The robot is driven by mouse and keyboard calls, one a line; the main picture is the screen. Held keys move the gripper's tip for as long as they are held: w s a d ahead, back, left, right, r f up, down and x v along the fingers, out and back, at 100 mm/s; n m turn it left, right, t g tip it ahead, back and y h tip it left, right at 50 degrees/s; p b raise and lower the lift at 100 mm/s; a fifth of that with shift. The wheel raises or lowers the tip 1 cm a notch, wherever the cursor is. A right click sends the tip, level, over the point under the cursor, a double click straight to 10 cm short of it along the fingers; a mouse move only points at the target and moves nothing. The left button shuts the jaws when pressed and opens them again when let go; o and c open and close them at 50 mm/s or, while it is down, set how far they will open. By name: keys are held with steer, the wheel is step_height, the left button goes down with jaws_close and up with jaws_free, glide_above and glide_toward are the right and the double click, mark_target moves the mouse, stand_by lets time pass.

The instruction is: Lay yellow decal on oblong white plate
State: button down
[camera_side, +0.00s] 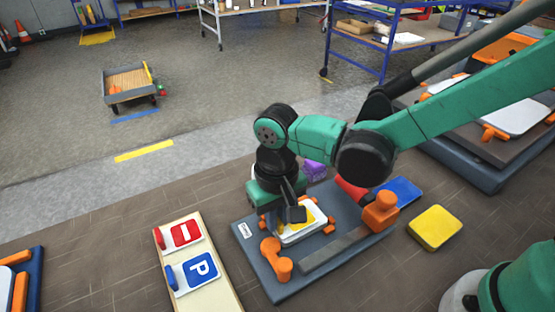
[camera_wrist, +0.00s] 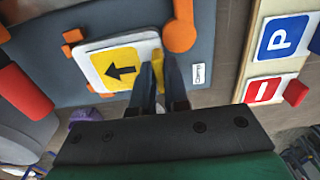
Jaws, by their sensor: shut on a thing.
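The yellow decal (camera_wrist: 120,68), with a black arrow, lies over the oblong white plate (camera_wrist: 89,62) in the wrist view, leaving a white border. In the side view the decal (camera_side: 309,215) and plate (camera_side: 292,238) show partly behind my gripper (camera_side: 294,212). My gripper (camera_wrist: 159,75) is at the plate's edge in the wrist view, shut on the decal's edge. Whether the decal touches the plate all over, I cannot tell.
The plate sits on a grey-blue base (camera_side: 262,262) with orange clamps (camera_side: 276,260). A board left of it holds a red sign (camera_side: 183,235) and a blue P sign (camera_side: 198,270). A yellow block (camera_side: 435,228) and a blue piece (camera_side: 402,191) lie to the right.

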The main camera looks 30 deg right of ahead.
stand_by(0.4)
steer(key=shift+c, duration=0.8)
jaws_free()
steer(key=shift+r, duration=3.45)
steer(key=s+d+r+t, duration=0.1)
steer(key=d+t, duration=0.2)
steer(key=d, duration=0.5)
steer(key=s+d+r+t, duration=0.1)
steer(key=d+t, duration=0.3)
steer(key=d, duration=0.5)
steer(key=shift+s+d+r, duration=0.3)
steer(key=shift+s+r, duration=0.05)
steer(key=shift+r, duration=0.15)
